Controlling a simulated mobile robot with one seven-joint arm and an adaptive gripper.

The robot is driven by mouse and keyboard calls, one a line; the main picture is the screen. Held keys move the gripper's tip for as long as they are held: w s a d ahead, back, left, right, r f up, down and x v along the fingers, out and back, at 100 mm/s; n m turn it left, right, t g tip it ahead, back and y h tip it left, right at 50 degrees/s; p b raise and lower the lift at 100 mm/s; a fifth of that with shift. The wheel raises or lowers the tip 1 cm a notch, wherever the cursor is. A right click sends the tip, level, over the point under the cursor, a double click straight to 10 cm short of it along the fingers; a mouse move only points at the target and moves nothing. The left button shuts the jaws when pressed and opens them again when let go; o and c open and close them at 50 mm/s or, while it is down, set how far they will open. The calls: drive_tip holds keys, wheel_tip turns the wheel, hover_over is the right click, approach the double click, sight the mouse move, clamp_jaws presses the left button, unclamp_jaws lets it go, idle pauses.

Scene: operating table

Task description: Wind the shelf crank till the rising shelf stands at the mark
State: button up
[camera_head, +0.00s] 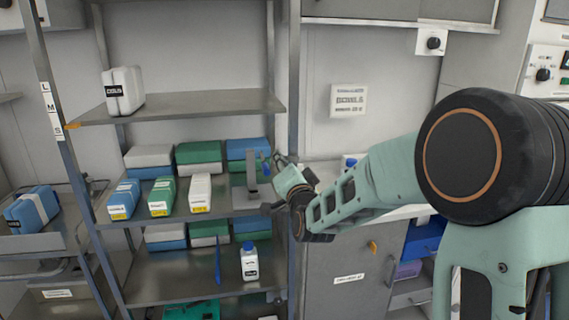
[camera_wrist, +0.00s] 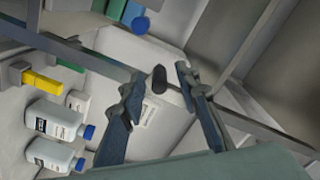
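A white strip (camera_head: 50,104) lettered L, M and S runs down the left post, and the shelf's orange-tipped front left corner (camera_head: 72,126) is near the S. My gripper (camera_head: 268,187) is at the shelf unit's right post, by the middle shelf. In the wrist view its two blue-grey fingers (camera_wrist: 152,97) are spread, with a dark rounded knob (camera_wrist: 159,79), apparently the crank's handle, between them. I cannot tell whether either finger touches it. The rest of the crank is not clear.
Blue, green and white boxes (camera_head: 161,196) fill the middle shelf. A white bottle (camera_head: 249,262) stands below. A grey cabinet (camera_head: 347,255) stands close on the right. Bottles with blue caps (camera_wrist: 58,121) show at the wrist view's left.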

clamp_jaws()
drive_tip(key=shift+f+b, duration=0.2)
drive_tip(key=shift+b, duration=0.2)
drive_tip(key=f+n+b, duration=0.1)
drive_tip(key=n+b, duration=0.1)
drive_tip(key=b, duration=0.2)
drive_tip(key=shift+a+f, duration=0.1)
drive_tip(key=shift+f, duration=0.05)
drive_tip(key=shift+w+d+f+n+b, duration=0.1)
drive_tip(key=shift+d+f+n+b, duration=0.4)
drive_tip(key=shift+n+b, duration=2.05)
drive_tip(key=shift+w+d+f+n+b, duration=0.1)
drive_tip(key=shift+d+f+n+b, duration=0.45)
drive_tip(key=shift+n+b, duration=2)
drive_tip(key=shift+w+d+f+n+b, duration=0.15)
drive_tip(key=shift+f+n+b, duration=0.65)
drive_tip(key=shift+n+b, duration=1.75)
drive_tip(key=shift+m+b, duration=0.55)
drive_tip(key=shift+b, duration=0.25)
